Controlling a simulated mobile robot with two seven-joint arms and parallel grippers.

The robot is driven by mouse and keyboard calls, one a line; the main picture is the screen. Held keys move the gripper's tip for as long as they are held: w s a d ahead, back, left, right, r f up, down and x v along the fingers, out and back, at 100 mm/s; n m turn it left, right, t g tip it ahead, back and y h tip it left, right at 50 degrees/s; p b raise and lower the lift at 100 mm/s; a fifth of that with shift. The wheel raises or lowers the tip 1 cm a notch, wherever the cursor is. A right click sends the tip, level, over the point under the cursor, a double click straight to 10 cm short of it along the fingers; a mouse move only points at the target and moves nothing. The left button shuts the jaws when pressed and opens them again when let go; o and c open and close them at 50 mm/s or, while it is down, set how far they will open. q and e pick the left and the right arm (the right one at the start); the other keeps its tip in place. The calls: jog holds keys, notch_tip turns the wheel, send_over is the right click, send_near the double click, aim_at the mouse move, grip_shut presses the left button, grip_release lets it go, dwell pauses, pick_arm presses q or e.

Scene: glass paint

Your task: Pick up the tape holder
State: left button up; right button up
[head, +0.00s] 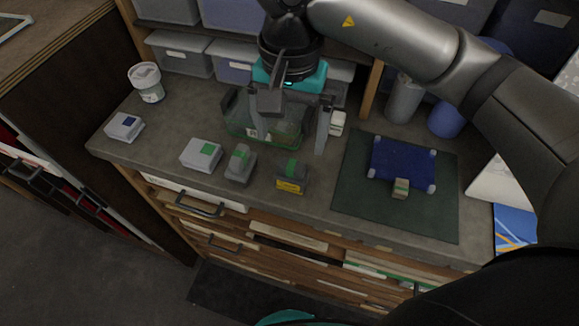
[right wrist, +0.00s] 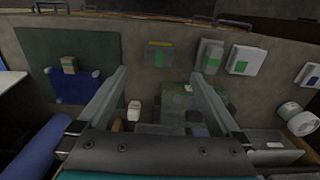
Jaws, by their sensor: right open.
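My right gripper (head: 290,140) is open and empty, pointing down above the back of the worktop, in front of and over a clear greenish bin (head: 236,127). In the right wrist view its fingers (right wrist: 158,76) stand wide apart with nothing between them. I cannot tell for sure which thing is the tape holder.
White boxes with a green label (head: 201,156) and blue label (head: 124,128) and a jar (head: 146,84) lie left. At right a green mat (head: 350,190) carries a blue panel (head: 402,160) and a small block (head: 400,188). A small white item (head: 337,123) stands beside the gripper.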

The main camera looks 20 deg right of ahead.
aim_at(292, 174)
notch_tip(292, 174, down, 7)
jog(key=shift+f, duration=0.15)
jog(key=shift+w+d+f+p, duration=0.1)
jog(key=shift+f+p, duration=0.15)
jog(key=shift+f, duration=1.15)
jog(key=shift+w+d+f+p, duration=0.1)
jog(key=shift+f+p, duration=0.15)
jog(key=shift+f, duration=1.15)
jog(key=c, duration=1.4)
jog(key=shift+r, duration=0.1)
notch_tip(292, 174, up, 20)
jog(key=shift+p, duration=0.35)
jog(key=o, duration=1)
jog(key=shift+c, duration=0.2)
jog(key=c, duration=0.7)
